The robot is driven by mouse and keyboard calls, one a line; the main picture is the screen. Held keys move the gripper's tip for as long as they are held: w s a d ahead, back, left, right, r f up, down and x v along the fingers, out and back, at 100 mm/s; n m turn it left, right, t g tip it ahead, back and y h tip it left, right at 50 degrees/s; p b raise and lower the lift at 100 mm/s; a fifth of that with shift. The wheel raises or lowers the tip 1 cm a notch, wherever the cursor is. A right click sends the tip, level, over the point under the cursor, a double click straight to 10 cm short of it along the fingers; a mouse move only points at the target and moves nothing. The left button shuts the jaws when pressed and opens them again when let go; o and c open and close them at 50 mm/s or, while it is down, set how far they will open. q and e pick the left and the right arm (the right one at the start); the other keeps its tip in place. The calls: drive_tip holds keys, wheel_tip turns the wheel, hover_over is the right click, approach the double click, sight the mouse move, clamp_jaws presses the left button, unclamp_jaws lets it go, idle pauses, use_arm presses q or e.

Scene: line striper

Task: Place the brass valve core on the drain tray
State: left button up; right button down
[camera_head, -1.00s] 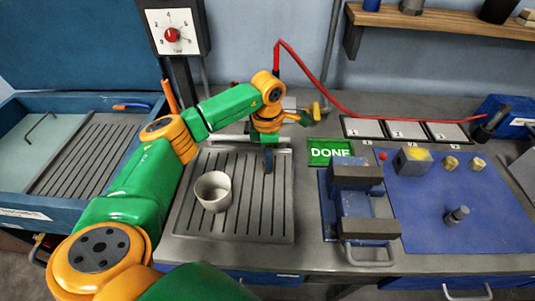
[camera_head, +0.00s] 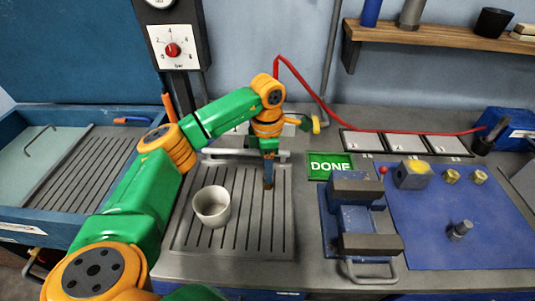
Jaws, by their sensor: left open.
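The drain tray (camera_head: 184,240) is a grey ribbed plate on the bench in the head view. A pale cup (camera_head: 212,206) stands on its left half. My left gripper (camera_head: 268,176) points down over the tray's right half, with its jaws open. A small brownish piece (camera_head: 268,185) shows right at its fingertips and may be the brass valve core. I cannot tell whether it touches the tray or a finger. My right gripper is not in view.
A blue vise-like fixture (camera_head: 338,215) stands right of the tray. Beyond it a blue mat (camera_head: 490,215) holds a grey block (camera_head: 412,175), small brass-coloured fittings (camera_head: 451,176) and a grey stud (camera_head: 460,230). A green DONE sign (camera_head: 330,166) lies behind the fixture.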

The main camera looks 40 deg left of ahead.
use_arm(q)
wheel_tip(320, 180, up, 9)
drive_tip(key=shift+r, duration=0.15)
